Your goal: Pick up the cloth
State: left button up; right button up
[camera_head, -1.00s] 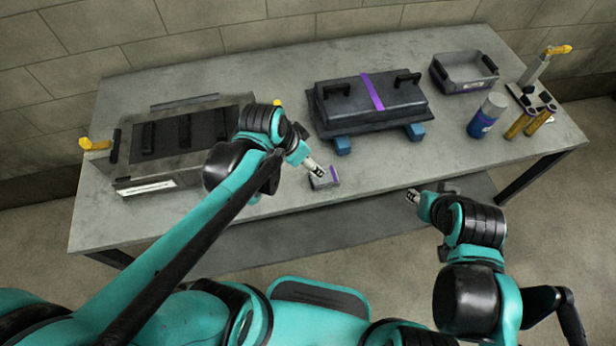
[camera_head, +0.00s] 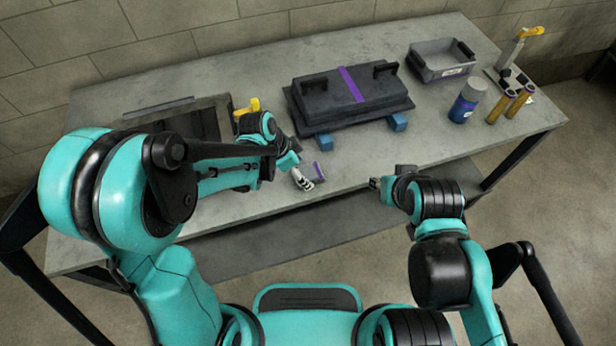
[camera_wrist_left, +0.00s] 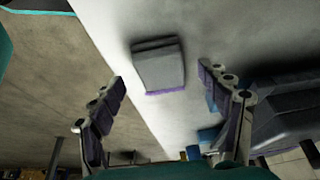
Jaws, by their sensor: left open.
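The cloth (camera_head: 318,171) is a small folded grey piece with a purple edge. It lies near the front edge of the table, and it also shows in the left wrist view (camera_wrist_left: 158,66), flat on the table. My left gripper (camera_head: 304,182) is open and empty, and partly hides the cloth in the head view. In the left wrist view its two fingers (camera_wrist_left: 163,86) stand apart, with the cloth ahead between them and not gripped. My right gripper (camera_head: 376,184) is near the table's front edge, right of the cloth; its jaws are too small to read.
A dark cover with a purple stripe (camera_head: 347,92) rests on blue blocks (camera_head: 398,121) behind the cloth. A grey bin (camera_head: 440,62), a blue can (camera_head: 466,102) and yellowish cylinders (camera_head: 510,103) stand right. My left arm partly hides a dark case (camera_head: 190,122). Bare table (camera_head: 352,168) lies right of the cloth.

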aim_at(306, 175)
pick_arm(q)
jog(key=shift+x, duration=1.15)
jog(key=shift+r, duration=0.1)
pick_arm(e)
jog(key=shift+f, duration=0.45)
pick_arm(q)
jog(key=c, duration=1.3)
jog(key=shift+r, duration=0.1)
jog(key=shift+c, duration=0.2)
